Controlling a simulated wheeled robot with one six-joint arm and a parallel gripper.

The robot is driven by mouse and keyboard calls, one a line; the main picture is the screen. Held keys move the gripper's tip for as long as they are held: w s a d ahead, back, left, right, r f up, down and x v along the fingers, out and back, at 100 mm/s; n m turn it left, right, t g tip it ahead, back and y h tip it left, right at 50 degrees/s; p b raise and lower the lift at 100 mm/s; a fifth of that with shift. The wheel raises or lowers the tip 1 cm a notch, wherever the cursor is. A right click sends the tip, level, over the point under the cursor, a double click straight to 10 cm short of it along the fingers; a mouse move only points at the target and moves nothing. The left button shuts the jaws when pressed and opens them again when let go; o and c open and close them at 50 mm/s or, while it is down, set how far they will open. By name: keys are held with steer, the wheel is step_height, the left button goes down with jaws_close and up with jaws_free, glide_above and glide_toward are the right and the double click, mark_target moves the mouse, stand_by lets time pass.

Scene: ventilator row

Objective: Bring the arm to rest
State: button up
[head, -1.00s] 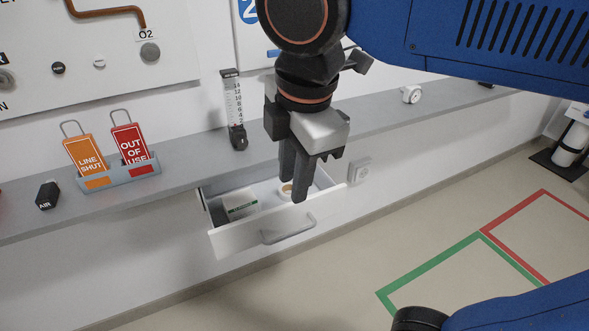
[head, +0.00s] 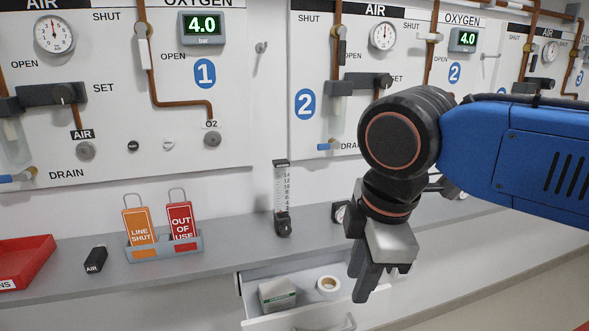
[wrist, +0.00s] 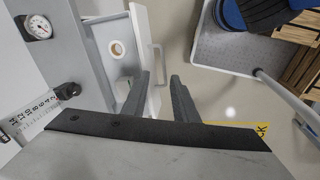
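My gripper (head: 362,283) hangs with its fingers pointing down, in front of the shelf and by the right end of the open drawer (head: 301,318). In the wrist view my gripper (wrist: 158,88) has its two dark fingers apart, with nothing between them. The blue arm link reaches in from the right in the head view. The drawer front also shows beside the fingers in the wrist view (wrist: 143,40).
The drawer holds a white-and-green box (head: 277,295) and a tape roll (head: 328,286). On the shelf (head: 225,248) stand a flowmeter (head: 282,200), a tag holder (head: 165,249), a black AIR block (head: 95,260) and a red tray (head: 25,262).

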steer(key=d+f+m+t, duration=0.2)
steer(key=d+f+m, duration=1.2)
steer(key=d+m, duration=0.4)
steer(key=shift+f+t+h, duration=0.3)
steer(key=shift+f+h, duration=0.05)
steer(key=shift+h, duration=0.05)
